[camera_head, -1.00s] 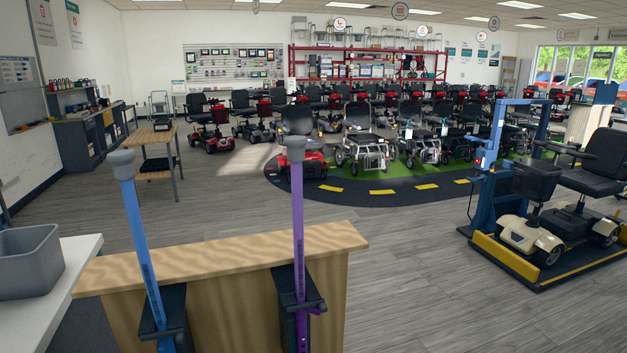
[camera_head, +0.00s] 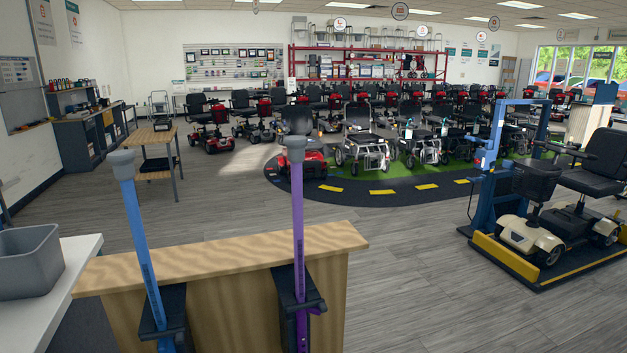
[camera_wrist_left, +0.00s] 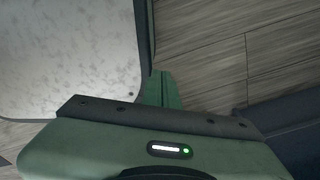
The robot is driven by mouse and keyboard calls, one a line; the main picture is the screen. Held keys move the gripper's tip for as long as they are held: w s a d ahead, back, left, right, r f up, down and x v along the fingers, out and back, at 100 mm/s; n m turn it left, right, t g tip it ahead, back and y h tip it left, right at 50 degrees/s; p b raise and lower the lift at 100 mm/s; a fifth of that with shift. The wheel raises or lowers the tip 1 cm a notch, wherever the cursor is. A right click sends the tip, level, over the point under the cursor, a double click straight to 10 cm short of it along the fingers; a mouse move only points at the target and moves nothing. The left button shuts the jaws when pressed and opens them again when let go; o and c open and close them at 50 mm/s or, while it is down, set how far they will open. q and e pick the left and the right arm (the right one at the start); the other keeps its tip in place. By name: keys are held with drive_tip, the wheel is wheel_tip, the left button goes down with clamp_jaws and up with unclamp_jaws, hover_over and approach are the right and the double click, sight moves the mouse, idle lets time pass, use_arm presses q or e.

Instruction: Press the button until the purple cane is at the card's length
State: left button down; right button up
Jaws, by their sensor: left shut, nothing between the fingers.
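The purple cane (camera_head: 299,215) stands upright in a dark holder (camera_head: 290,285) on the front of a wooden stand (camera_head: 240,256). It has a grey tip at its top. A small purple part, possibly its button, shows beside the shaft below the holder, too small to be sure. A blue cane (camera_head: 139,235) leans slightly in a second holder to the left. I cannot make out a card. My left gripper (camera_wrist_left: 163,88) shows only in the left wrist view, shut and empty, with no cane near it. My right gripper is not in view.
A white counter (camera_head: 75,265) with a grey bin (camera_head: 28,262) is at the left. The left wrist view shows a pale speckled surface (camera_wrist_left: 65,50) and floorboards. A beige scooter (camera_head: 550,230) stands on a yellow-edged platform at the right. Open floor lies behind the stand.

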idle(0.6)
use_arm(q)
drive_tip(key=w+d+r+m+t+h+p, duration=0.1)
drive_tip(key=w+d+r+m+t, duration=0.15)
drive_tip(key=w+r, duration=0.55)
drive_tip(key=w+d+r+m+t+h+p, duration=0.1)
drive_tip(key=w+d+r+m+t, duration=0.2)
drive_tip(key=w, duration=1)
drive_tip(key=w+d+r+m+t+p, duration=0.1)
drive_tip(key=w+d+r, duration=0.45)
drive_tip(key=w, duration=0.45)
drive_tip(key=w+d+r+m+t+h+p, duration=0.1)
drive_tip(key=w+d+r, duration=0.3)
drive_tip(key=r, duration=0.6)
drive_tip(key=w+d+r+m+t+h+p, duration=0.1)
drive_tip(key=w+d+r+m+t+h, duration=0.1)
drive_tip(key=w+r, duration=0.4)
drive_tip(key=w+d+r+m+t+h+p, duration=0.1)
drive_tip(key=w+d+r+m, duration=0.4)
drive_tip(key=r, duration=1.1)
drive_tip(key=shift+w+d+t+h, duration=0.4)
drive_tip(key=shift+d+t+h, duration=0.3)
drive_tip(key=shift+d+t, duration=0.25)
drive_tip(key=shift+w+a+m, duration=0.1)
drive_tip(key=shift+m, duration=0.15)
